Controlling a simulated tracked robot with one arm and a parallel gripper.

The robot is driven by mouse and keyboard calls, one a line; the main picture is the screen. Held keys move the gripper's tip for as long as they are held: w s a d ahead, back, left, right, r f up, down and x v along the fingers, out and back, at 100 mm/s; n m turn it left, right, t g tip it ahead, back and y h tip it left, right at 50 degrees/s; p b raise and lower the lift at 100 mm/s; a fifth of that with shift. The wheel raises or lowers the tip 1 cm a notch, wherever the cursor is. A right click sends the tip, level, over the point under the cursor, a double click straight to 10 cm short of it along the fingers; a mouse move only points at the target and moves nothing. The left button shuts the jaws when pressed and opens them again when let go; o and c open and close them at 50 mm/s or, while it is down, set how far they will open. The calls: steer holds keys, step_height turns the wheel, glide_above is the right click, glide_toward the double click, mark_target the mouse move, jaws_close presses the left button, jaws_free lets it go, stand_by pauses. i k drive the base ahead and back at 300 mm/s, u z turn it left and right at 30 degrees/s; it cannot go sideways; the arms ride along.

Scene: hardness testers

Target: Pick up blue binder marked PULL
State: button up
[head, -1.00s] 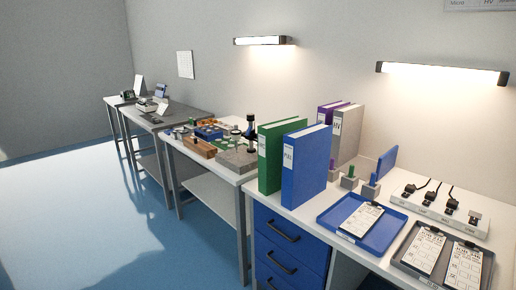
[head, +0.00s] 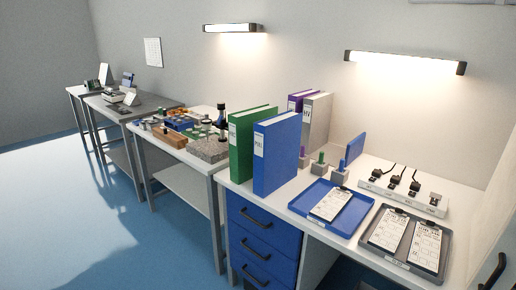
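The blue binder (head: 277,153) stands upright near the front left of the white-topped desk, with a white label on its spine that appears to read PULL. A green binder (head: 240,146) stands upright just to its left. My gripper is not in view, so its state does not show.
Behind stand a purple binder (head: 297,101) and a grey binder (head: 318,117). To the right are a blue tray (head: 307,227) with a clipboard, a grey tray (head: 375,254) with two clipboards, and a white block with black cables (head: 402,193). Blue drawers (head: 262,240) sit below. Floor at left is clear.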

mark_target(276, 138)
steer(key=u, duration=0.1)
steer(key=i, duration=1.9)
steer(key=z, duration=0.4)
